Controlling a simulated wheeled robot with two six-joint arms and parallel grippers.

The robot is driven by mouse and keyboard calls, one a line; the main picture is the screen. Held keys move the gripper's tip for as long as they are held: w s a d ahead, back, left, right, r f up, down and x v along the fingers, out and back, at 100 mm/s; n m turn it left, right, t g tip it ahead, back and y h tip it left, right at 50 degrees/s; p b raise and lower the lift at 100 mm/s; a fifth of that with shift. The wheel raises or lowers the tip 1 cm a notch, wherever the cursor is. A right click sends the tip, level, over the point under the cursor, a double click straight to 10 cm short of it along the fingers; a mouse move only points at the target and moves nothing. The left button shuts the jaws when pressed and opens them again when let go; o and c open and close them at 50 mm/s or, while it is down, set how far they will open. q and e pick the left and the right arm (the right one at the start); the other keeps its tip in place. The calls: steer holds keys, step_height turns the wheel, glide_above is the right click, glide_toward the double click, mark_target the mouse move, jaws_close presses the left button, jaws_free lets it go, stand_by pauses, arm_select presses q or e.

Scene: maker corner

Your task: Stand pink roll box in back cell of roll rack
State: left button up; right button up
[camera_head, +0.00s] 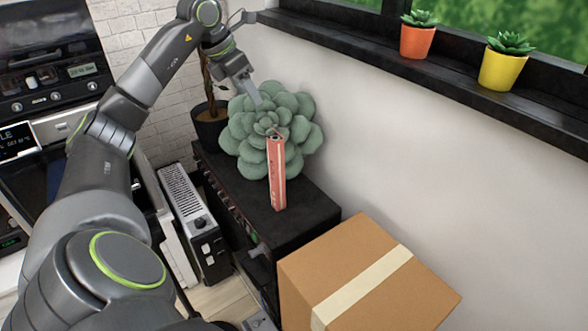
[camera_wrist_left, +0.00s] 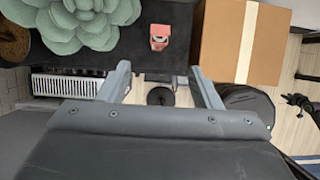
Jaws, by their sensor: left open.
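The pink roll box (camera_head: 277,175) stands upright on top of a black cabinet (camera_head: 310,215), in front of a large green succulent. From above, it shows in the left wrist view (camera_wrist_left: 160,37) as a small pink end with a dark mark. My left gripper (camera_head: 258,98) is open and empty, raised above and behind the box, apart from it. Its two fingers (camera_wrist_left: 160,72) show spread in the left wrist view, with the box beyond them. I cannot make out a roll rack with cells in either view. My right gripper is not in view.
The large succulent (camera_head: 248,132) crowds the back of the cabinet top. A taped cardboard box (camera_head: 350,275) stands at its right. A dark plant pot (camera_head: 210,125) is behind at left. Potted plants (camera_head: 417,42) line the windowsill. A white heater (camera_head: 190,215) stands left of the cabinet.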

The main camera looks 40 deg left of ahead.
arm_select(q)
glide_above(276, 137)
steer(key=s, duration=0.2)
steer(key=f, duration=1.1)
steer(key=shift+s+a, duration=0.2)
steer(key=shift+a, duration=0.1)
steer(key=x, duration=0.5)
steer(key=shift+w+d+r, duration=0.1)
steer(key=shift+w+d, duration=0.05)
steer(key=shift+w, duration=0.25)
jaws_close()
